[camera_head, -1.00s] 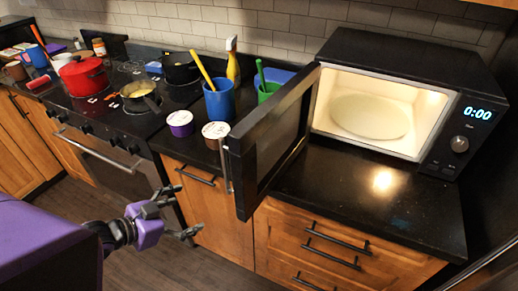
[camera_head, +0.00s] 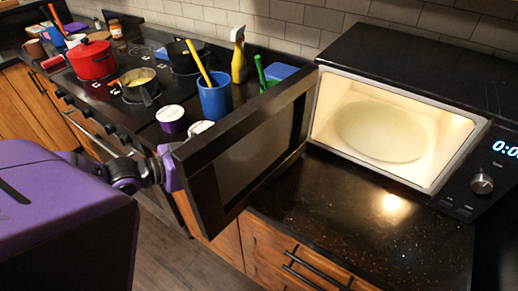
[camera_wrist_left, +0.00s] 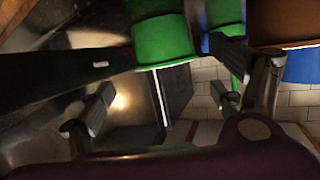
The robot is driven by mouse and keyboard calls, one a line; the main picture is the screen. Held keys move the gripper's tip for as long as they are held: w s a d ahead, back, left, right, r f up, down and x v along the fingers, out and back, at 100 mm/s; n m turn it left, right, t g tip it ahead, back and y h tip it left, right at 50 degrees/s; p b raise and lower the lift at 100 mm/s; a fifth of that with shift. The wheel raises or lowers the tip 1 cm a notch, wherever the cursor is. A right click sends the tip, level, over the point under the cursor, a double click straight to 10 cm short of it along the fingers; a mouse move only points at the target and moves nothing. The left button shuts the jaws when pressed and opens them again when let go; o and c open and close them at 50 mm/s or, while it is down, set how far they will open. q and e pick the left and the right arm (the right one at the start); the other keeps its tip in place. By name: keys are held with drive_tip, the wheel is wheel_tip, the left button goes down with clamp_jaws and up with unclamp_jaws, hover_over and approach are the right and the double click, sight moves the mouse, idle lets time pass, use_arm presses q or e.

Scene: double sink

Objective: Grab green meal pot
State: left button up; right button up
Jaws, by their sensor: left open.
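In the head view, a meal pot with a white lid (camera_head: 201,127) stands on the counter, mostly hidden behind the open microwave door. A purple pot with a white lid (camera_head: 171,118) stands left of it. In the left wrist view, a green round-sided container (camera_wrist_left: 164,38), probably the green meal pot, is ahead, near the gap between my fingers. My left gripper (camera_wrist_left: 165,75) is open, with nothing visibly clamped. In the head view its fingers are hidden behind the door; only the purple wrist part shows at the door's edge. My right gripper is not in view.
The open microwave door (camera_head: 250,155) juts out close beside my left gripper. The lit microwave (camera_head: 385,130) is empty except for its plate. A blue utensil cup (camera_head: 214,100), a yellow spray bottle (camera_head: 239,62) and a stove with a red pot (camera_head: 91,61) are nearby. The front right counter is clear.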

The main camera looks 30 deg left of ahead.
use_arm(q)
drive_tip(key=shift+w+d+f, duration=0.15)
drive_tip(key=shift+w, duration=0.25)
drive_tip(key=shift+w+d+f, duration=0.1)
drive_tip(key=shift+w, duration=0.05)
drive_tip(key=shift+w+f, duration=0.15)
drive_tip(key=shift+w, duration=0.05)
drive_tip(key=shift+w+d+f, duration=0.15)
drive_tip(key=shift+w, duration=0.15)
drive_tip(key=x, duration=0.4)
drive_tip(key=shift+w+a+f+b, duration=0.15)
drive_tip(key=shift+a+f+b, duration=0.1)
drive_tip(key=shift+b, duration=0.15)
drive_tip(key=shift+w+d+f, duration=0.1)
drive_tip(key=shift+w+d, duration=0.1)
drive_tip(key=shift+w, duration=0.05)
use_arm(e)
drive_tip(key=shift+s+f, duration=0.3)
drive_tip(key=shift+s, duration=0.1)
